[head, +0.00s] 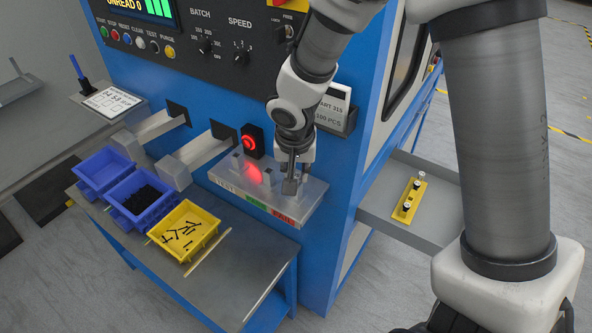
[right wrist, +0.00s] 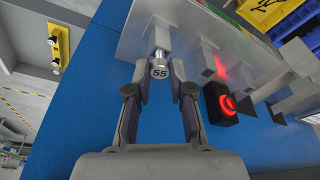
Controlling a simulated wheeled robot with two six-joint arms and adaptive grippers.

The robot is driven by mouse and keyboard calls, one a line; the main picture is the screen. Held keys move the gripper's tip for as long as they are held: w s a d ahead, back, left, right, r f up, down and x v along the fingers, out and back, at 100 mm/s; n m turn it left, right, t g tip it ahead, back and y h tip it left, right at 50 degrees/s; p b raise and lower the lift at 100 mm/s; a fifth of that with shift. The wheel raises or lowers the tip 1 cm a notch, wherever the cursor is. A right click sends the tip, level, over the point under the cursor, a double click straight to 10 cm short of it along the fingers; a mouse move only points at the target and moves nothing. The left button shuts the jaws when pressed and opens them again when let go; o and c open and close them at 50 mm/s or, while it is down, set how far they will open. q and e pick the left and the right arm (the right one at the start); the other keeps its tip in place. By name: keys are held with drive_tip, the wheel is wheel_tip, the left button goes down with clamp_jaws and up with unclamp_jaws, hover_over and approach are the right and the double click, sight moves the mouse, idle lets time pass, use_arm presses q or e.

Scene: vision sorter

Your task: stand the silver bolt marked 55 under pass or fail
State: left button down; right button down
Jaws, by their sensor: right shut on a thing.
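The silver bolt marked 55 (right wrist: 159,70) shows in the right wrist view, with its numbered head facing the camera. My right gripper (right wrist: 159,82) is shut on it, one finger on each side. In the head view my right gripper (head: 291,186) points down at the right end of the metal block (head: 318,190), above the red fail label (head: 285,219). The green pass label (head: 256,206) is left of it. The bolt's lower end is at or close to the block; whether it is seated I cannot tell. My left gripper is out of view.
A scanner (head: 252,142) glows red behind the block. Blue bins (head: 103,171) and a yellow bin (head: 205,218) with dark pieces stand on the bench at left. A yellow holder (head: 409,200) with bolts sits on the grey shelf at right.

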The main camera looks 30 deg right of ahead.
sight(296, 177)
drive_tip(key=shift+f+b, duration=0.4)
drive_tip(key=c, duration=0.6)
unclamp_jaws()
drive_tip(key=shift+o, duration=0.2)
wheel_tip(296, 177, up, 8)
drive_tip(key=p, duration=0.6)
drive_tip(key=shift+r+p, duration=0.1)
drive_tip(key=shift+p, duration=0.2)
